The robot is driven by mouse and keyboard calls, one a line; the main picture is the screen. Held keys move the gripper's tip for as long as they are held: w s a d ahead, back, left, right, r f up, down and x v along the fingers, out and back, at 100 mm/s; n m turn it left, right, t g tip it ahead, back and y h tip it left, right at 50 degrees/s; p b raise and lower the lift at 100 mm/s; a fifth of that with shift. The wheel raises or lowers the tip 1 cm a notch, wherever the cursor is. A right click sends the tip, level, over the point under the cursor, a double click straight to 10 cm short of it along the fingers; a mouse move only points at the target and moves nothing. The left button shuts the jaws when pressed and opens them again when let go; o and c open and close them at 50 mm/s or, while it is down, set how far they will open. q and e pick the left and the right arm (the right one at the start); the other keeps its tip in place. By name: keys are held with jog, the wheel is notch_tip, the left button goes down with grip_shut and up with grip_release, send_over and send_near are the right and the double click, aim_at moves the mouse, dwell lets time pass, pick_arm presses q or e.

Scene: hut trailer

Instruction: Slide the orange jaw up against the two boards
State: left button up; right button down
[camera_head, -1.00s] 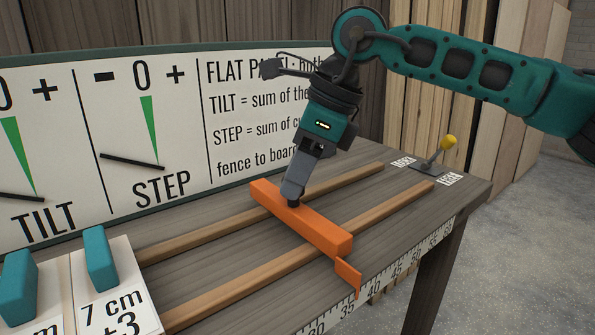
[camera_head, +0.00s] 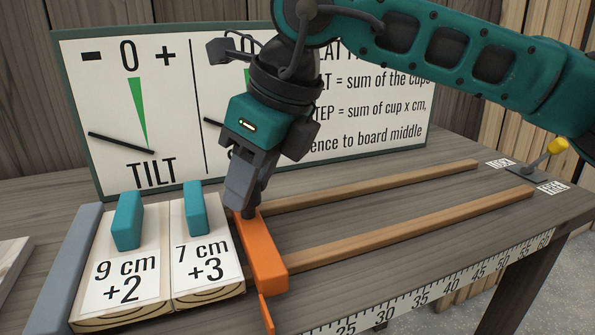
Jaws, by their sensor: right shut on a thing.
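The orange jaw (camera_head: 262,262) lies across the two wooden rails at their left end. It is right beside the board marked 7 cm +3 (camera_head: 208,262); contact or a very thin gap between them I cannot tell. The board marked 9 cm +2 (camera_head: 125,278) lies left of it, side by side. Each board carries a teal block on top. My right gripper (camera_head: 246,210) is shut on the top of the orange jaw near its far end. My left gripper is not in view.
A grey fence (camera_head: 72,268) stands along the left side of the boards. The rails (camera_head: 410,222) are clear to the right. A yellow-knobbed lever (camera_head: 546,155) stands at the right end. A ruler (camera_head: 440,290) runs along the front edge. A sign panel (camera_head: 75,75) stands behind.

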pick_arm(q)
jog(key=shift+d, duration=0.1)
pick_arm(e)
jog(key=shift+s+a, duration=0.35)
jog(key=shift+a, duration=0.35)
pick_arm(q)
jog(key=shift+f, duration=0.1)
pick_arm(e)
jog(key=c, duration=0.8)
grip_release()
jog(key=shift+a, duration=0.1)
jog(key=shift+o, duration=0.2)
jog(key=shift+r, duration=0.1)
jog(key=shift+d+r, duration=0.2)
jog(key=shift+r, duration=0.15)
pick_arm(q)
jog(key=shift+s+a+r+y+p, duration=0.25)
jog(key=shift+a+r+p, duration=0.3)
jog(key=shift+p, duration=0.95)
pick_arm(e)
jog(key=v, duration=1.2)
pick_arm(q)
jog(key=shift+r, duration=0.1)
pick_arm(e)
jog(key=shift+a+r, duration=0.1)
jog(key=shift+r, duration=0.05)
